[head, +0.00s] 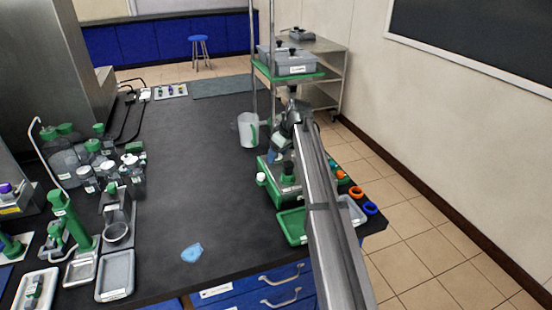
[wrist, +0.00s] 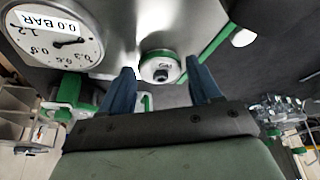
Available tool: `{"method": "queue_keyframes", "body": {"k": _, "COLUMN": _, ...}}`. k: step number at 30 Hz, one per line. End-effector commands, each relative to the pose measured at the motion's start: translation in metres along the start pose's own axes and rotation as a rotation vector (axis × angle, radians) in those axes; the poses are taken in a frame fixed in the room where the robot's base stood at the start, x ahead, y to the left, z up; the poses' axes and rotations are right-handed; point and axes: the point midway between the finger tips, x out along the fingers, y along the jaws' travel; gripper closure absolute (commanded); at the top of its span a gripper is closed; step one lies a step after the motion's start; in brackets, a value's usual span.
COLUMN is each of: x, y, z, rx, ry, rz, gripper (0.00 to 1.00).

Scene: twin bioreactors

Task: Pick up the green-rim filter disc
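My gripper (wrist: 160,70) shows in the wrist view with its two blue fingers spread apart and nothing visibly clamped between them. A round white part with a green rim and a dark centre (wrist: 160,67) shows between and beyond the fingertips. I cannot tell whether it is the filter disc or a fitting on the metal equipment. In the head view, my gripper (head: 275,154) is small and partly hidden by my arm, near the green-and-metal equipment (head: 283,180) at the bench's right side. No green-rim disc can be made out clearly there.
A dial gauge (wrist: 58,35) labelled 0.0 BAR is close at the wrist view's upper left. In the head view, an orange ring (head: 356,191) and blue ring (head: 371,208) lie at the right edge. A green tray (head: 291,228) is in front. The bench middle is mostly clear.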

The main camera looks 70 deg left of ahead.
Motion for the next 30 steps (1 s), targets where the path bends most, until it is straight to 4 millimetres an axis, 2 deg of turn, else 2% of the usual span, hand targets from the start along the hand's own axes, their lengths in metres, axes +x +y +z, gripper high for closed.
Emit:
{"method": "queue_keyframes", "body": {"k": 1, "x": 0.0, "y": 0.0, "z": 0.0, "rx": 0.0, "ry": 0.0, "rz": 0.0, "gripper": 0.43}}
{"method": "queue_keyframes", "body": {"k": 12, "x": 0.0, "y": 0.0, "z": 0.0, "rx": 0.0, "ry": 0.0, "rz": 0.0, "gripper": 0.77}}
{"method": "queue_keyframes", "body": {"k": 22, "x": -0.008, "y": 0.0, "z": -0.003, "rx": 0.0, "ry": 0.001, "rz": 0.0, "gripper": 0.77}}
{"method": "queue_keyframes", "body": {"k": 30, "x": -0.048, "y": 0.001, "z": -0.021, "rx": -0.001, "ry": 0.001, "rz": 0.001, "gripper": 0.77}}
